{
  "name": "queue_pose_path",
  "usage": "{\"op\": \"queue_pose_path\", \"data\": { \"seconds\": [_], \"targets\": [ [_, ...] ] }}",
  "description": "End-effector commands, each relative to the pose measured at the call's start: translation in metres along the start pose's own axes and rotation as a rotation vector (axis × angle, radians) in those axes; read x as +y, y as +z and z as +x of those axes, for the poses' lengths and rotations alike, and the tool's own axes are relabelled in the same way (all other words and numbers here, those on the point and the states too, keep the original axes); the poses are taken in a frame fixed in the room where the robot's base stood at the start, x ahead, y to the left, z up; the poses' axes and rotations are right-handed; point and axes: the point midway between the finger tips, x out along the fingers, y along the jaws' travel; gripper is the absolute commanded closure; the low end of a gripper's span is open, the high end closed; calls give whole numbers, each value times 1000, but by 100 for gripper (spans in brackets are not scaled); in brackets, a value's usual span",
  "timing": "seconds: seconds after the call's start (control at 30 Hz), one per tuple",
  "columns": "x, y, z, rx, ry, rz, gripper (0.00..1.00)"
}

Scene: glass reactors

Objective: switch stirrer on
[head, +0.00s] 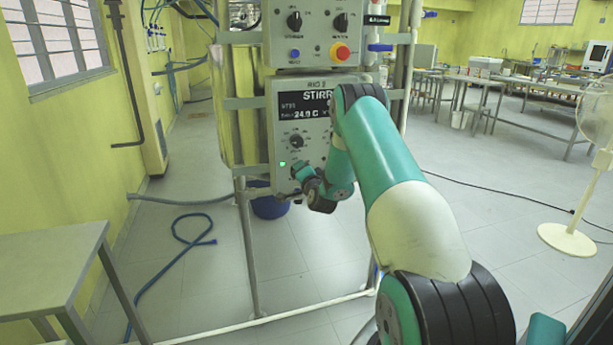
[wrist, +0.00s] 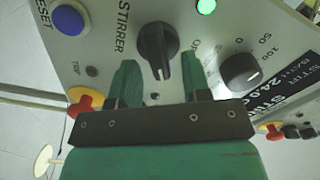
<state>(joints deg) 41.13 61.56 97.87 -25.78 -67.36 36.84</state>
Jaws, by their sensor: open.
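The black stirrer knob (wrist: 157,48) sits on the grey panel beside the printed word STIRRER in the wrist view. Its pale pointer mark faces down in that picture, toward my gripper. A lit green lamp (wrist: 206,7) is beside the knob; it also shows in the head view (head: 283,163). My gripper (wrist: 160,57) is open, with its two green fingers on either side of the knob's lower part in the wrist view. I cannot tell whether they touch it. In the head view my gripper (head: 301,178) is at the lower control box (head: 285,108) and hides the knob.
A blue RESET button (wrist: 68,18) and a second dial (wrist: 240,72) are on the same panel. An upper box (head: 317,14) carries a red emergency button (head: 341,52). A metal frame surrounds the boxes. A blue hose (head: 170,262) lies on the floor; a table (head: 50,265) stands left.

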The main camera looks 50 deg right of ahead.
Motion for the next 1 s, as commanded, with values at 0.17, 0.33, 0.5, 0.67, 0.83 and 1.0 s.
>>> {"op": "queue_pose_path", "data": {
  "seconds": [0.17,0.33,0.5,0.67,0.83,1.0],
  "targets": [
    [4,1,-12,-1,2,1,56],
    [9,3,-40,1,3,3,56],
    [9,2,-69,3,2,2,56],
    [9,2,-94,4,2,2,56],
    [9,2,-120,4,1,1,56],
    [7,2,-145,4,0,0,56]
  ]
}}
